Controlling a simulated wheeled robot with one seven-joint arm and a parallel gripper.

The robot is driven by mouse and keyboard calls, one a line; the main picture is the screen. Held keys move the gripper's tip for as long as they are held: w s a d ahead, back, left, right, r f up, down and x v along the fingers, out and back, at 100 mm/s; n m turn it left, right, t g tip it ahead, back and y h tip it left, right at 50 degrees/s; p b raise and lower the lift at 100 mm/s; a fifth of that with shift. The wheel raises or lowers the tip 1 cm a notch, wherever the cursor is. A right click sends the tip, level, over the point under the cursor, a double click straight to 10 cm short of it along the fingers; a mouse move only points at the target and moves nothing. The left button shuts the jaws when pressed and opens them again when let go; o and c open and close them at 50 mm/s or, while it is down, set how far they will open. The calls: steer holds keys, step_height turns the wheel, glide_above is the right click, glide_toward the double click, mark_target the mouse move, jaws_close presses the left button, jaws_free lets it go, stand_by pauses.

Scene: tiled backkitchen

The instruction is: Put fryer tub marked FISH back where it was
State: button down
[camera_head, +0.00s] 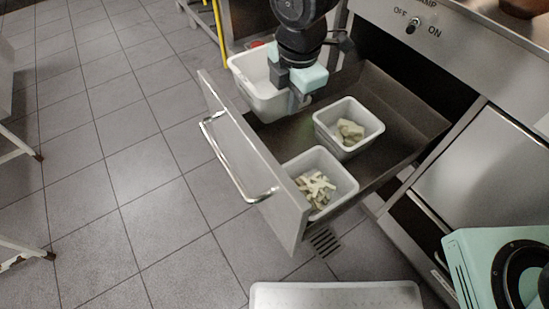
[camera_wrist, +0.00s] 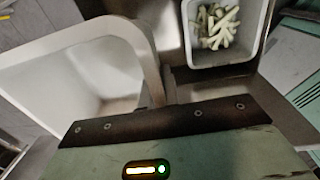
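A white tub (camera_head: 262,88) is at the back left of the open drawer (camera_head: 262,170), overlapping its front panel in the head view. My gripper (camera_head: 299,97) is at this tub's right side, shut on its rim. In the wrist view the gripper (camera_wrist: 166,90) meets the rim of the same tub (camera_wrist: 75,75). The tub's inside looks mostly bare, its bottom partly hidden. Two more white tubs stand in the drawer: one with pale chunks (camera_head: 340,148) and one with pale sticks (camera_head: 341,190). No FISH marking is readable on any tub.
The drawer's metal handle (camera_head: 235,165) faces left over open tiled floor (camera_head: 120,150). A steel counter with an ON/OFF switch (camera_head: 413,25) stands above the drawer. A pale tray-like surface (camera_head: 335,295) is at the bottom. My turquoise base part shows lower right.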

steer(key=f+b, duration=0.2)
steer(key=f, duration=0.7)
steer(key=f+b, duration=0.3)
steer(key=f, duration=0.6)
steer(key=shift+s+a+f, duration=0.1)
steer(key=shift+s+f, duration=0.1)
steer(key=shift+f, duration=0.05)
steer(key=shift+f, duration=0.1)
steer(key=c, duration=1.7)
jaws_free()
steer(key=r+p, duration=0.1)
steer(key=r, duration=0.3)
steer(key=r+p, duration=0.1)
steer(key=r, duration=0.3)
steer(key=r+p, duration=0.1)
steer(key=r, duration=0.3)
steer(key=shift+s+d+r, duration=0.2)
steer(key=shift+s+d, duration=0.05)
steer(key=shift+s, duration=0.15)
